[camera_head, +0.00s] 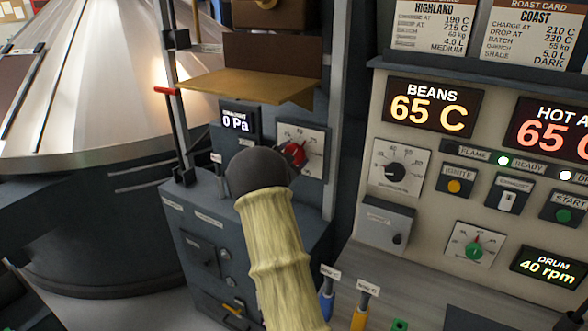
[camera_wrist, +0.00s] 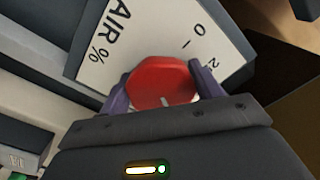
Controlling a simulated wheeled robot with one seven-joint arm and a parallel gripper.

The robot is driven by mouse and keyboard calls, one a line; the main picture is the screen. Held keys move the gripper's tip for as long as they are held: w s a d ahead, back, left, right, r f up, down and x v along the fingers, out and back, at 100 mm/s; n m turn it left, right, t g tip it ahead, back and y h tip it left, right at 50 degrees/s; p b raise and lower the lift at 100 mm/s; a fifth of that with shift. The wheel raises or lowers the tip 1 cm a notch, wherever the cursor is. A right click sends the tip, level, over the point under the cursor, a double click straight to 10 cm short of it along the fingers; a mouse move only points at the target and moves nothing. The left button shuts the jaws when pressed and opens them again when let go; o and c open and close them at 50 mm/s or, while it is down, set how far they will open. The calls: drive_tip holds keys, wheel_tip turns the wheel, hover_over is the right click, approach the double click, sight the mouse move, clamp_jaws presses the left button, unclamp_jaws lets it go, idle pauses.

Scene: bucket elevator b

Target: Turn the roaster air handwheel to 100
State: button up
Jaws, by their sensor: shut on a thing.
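The red roaster air handwheel (camera_head: 294,155) sits on a white dial plate (camera_head: 315,140) in the middle of the head view. In the wrist view the red wheel (camera_wrist: 160,80) is large, and the plate (camera_wrist: 150,30) shows "AIR %", a 0 and part of another number. A short pale mark shows on the wheel's lower part there. My gripper (camera_wrist: 162,88) has one finger on each side of the wheel, shut on it. In the head view my dark wrist hides the fingers and covers the wheel's left side. The dial reading is not clear.
A small display (camera_head: 236,122) reading 0 Pa is left of the dial. A tan ledge (camera_head: 255,86) juts out just above it. A control panel (camera_head: 435,155) with knobs and switches stands to the right. Blue and yellow levers (camera_head: 327,302) stand below.

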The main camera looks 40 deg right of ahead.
drive_tip(key=m+b, duration=0.1)
drive_tip(key=b, duration=0.1)
drive_tip(key=m+b, duration=0.2)
drive_tip(key=b, duration=0.1)
drive_tip(key=shift+f+m, duration=0.3)
drive_tip(key=m+b, duration=0.3)
drive_tip(key=b, duration=0.2)
drive_tip(key=shift+r+m, duration=0.1)
drive_tip(key=shift+m, duration=0.2)
drive_tip(key=m+b, duration=0.4)
drive_tip(key=shift+r+b, duration=0.2)
drive_tip(key=shift+b, duration=0.15)
drive_tip(key=shift+r+m+b, duration=0.15)
drive_tip(key=shift+m+b, duration=0.35)
drive_tip(key=shift+m, duration=0.1)
drive_tip(key=o, duration=1)
drive_tip(key=shift+a, duration=0.1)
